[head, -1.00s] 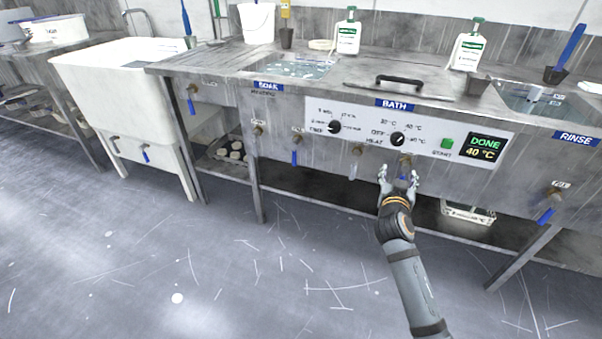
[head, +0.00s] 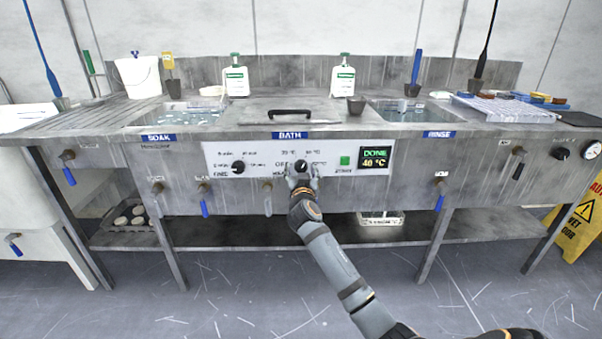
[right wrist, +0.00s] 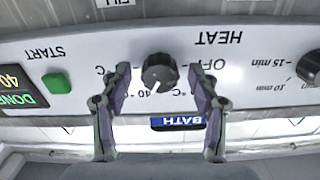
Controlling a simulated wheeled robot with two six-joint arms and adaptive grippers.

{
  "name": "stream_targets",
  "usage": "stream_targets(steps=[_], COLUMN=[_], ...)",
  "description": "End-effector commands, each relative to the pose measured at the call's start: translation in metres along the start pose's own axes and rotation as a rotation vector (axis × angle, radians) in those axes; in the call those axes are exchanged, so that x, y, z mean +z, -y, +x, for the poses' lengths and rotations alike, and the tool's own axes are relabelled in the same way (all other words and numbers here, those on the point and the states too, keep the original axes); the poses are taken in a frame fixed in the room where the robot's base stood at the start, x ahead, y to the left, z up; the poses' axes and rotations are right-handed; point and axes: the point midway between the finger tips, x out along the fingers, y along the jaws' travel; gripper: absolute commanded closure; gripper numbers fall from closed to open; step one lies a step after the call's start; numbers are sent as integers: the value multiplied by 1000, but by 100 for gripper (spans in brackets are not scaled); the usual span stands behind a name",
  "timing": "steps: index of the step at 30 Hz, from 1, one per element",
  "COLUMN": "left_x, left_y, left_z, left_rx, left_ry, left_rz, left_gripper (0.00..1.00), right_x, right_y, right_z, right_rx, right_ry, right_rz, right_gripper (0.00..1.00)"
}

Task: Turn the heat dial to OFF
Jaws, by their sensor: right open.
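The heat dial is a round black knob (right wrist: 159,72) with a white pointer, on the white BATH control panel (head: 222,150). The right wrist view is upside down; there the pointer aims at the 40 °C mark, away from the OFF label (right wrist: 198,67) on the picture's right. My right gripper (right wrist: 160,78) is open, its two fingers on either side of the dial with a gap visible at each side. In the head view my right gripper (head: 301,175) is in front of the dial and partly covers it. My left gripper is not in view.
A timer dial (head: 238,167) sits left on the panel. A green START button (head: 345,160) and a display (head: 375,159) reading DONE 40 °C sit to the right. The bath lid (head: 290,117) is shut.

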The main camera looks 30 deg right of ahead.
Motion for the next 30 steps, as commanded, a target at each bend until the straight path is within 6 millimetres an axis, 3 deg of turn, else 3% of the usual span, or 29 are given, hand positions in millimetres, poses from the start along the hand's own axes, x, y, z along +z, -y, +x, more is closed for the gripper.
stream_targets(steps=[7,19,30], left_x=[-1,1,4], left_y=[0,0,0], left_z=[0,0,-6], left_rx=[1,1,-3], left_ry=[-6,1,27], left_rz=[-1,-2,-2], left_gripper=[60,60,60], right_x=[0,0,-2], right_y=[0,0,0], right_z=[1,1,1], right_rx=[-1,-1,-1], right_ry=[-1,0,0], right_rz=[0,0,-69], right_gripper=[39,93,93])
